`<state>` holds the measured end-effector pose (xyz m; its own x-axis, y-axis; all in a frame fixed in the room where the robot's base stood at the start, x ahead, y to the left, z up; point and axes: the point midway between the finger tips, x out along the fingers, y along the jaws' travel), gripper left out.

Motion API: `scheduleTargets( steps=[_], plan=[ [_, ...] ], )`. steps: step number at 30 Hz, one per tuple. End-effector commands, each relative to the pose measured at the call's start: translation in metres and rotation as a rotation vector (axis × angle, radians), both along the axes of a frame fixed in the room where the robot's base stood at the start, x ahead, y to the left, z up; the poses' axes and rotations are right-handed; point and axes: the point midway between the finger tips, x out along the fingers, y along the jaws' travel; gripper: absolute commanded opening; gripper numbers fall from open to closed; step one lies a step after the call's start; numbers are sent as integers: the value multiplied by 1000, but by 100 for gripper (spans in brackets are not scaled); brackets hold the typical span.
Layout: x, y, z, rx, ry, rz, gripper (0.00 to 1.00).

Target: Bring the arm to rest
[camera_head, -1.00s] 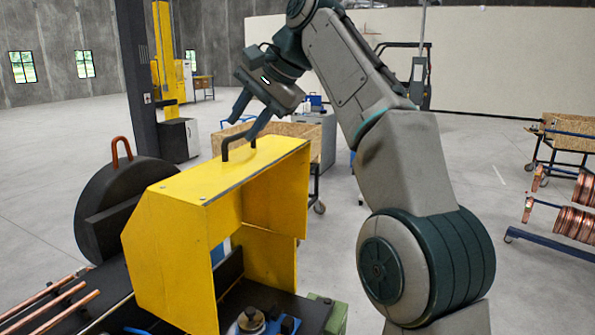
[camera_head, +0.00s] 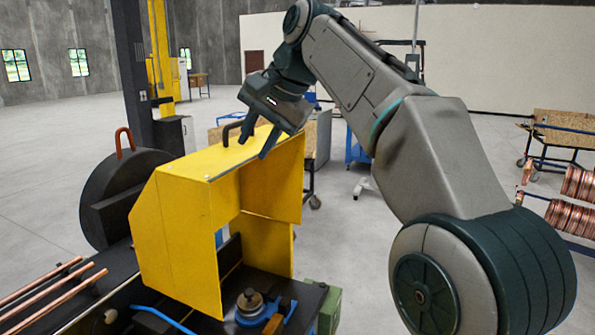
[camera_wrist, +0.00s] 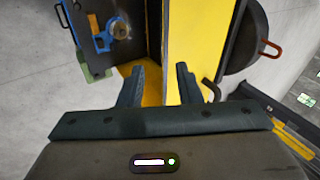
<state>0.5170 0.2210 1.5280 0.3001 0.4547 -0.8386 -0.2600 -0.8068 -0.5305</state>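My gripper (camera_head: 257,136) is open and empty, just above and in front of the yellow guard (camera_head: 180,235) in the head view. Its two fingers stand apart with nothing between them. In the wrist view my gripper (camera_wrist: 158,82) points down over the yellow guard (camera_wrist: 190,40). The guard's black handle (camera_head: 235,128) is beside the fingers, partly hidden by the near parts in the head view; it also shows right of the fingers in the wrist view (camera_wrist: 212,90). I cannot tell whether a finger touches the guard.
A dark round disc with a copper-coloured loop (camera_head: 124,140) stands left of the guard. Copper tubes (camera_head: 50,295) lie at lower left. A blue clamp fixture (camera_head: 258,312) sits on the machine bed. Copper coils (camera_head: 572,215) hang on a rack at right.

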Motion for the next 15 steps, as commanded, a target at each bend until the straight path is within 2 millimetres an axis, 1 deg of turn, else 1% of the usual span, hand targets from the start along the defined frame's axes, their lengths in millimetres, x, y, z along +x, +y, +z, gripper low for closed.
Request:
scheduleTargets(
  steps=[1,5,8,14,15],
  plan=[
    [-4,-8,-10,-22,-5,-4,31],
    [-16,-30,-39,-94,-35,2,31],
    [-28,-52,-66,-155,-56,9,31],
    [-60,-97,-126,-275,-87,38,31],
    [-68,-106,-139,-300,-91,45,31]
  ],
)
